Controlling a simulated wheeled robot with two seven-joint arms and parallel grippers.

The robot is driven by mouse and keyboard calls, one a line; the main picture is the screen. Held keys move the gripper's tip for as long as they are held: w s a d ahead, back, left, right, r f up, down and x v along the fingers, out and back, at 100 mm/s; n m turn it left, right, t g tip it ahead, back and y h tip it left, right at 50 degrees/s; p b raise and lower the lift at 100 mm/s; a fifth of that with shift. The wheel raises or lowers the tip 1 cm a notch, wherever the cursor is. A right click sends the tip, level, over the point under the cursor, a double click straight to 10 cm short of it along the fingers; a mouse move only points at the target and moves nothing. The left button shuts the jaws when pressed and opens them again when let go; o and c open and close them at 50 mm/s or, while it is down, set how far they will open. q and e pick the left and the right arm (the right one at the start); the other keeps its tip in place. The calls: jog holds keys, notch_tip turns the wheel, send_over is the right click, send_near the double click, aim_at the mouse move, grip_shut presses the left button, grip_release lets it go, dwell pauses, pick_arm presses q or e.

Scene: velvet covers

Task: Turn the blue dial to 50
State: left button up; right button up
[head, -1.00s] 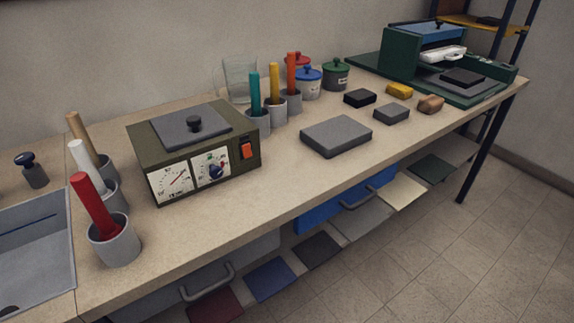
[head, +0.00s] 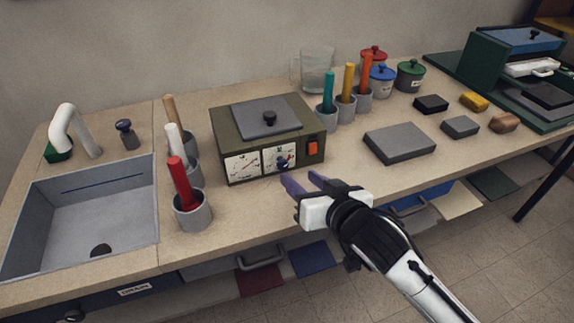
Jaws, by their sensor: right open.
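The blue dial (head: 283,162) is a small dark blue knob on the right white scale on the front of an olive-green box (head: 228,134). The box stands on the workbench. A second scale (head: 243,167) with a red needle is left of the dial. An orange-red switch (head: 313,149) is to its right. The dial's setting is too small to read. My right gripper (head: 304,182) is open and empty, just in front of and below the dial, with purple-grey fingers pointing toward the box. I see a gap between its fingertips and the dial. My left gripper is out of view.
A sink (head: 85,220) is at the left. A grey cup with a red stick (head: 192,214) stands left of the box. Cups with teal, yellow and orange sticks (head: 346,105) stand to its right. A grey slab (head: 400,142) lies further right. The bench before the box is mostly clear.

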aim_at(284, 166)
jog(key=x, duration=0.8)
jog(key=shift+w+a+f, duration=0.15)
jog(key=shift+w+f, duration=0.05)
jog(key=shift+w, duration=0.1)
jog(key=c, duration=1.1)
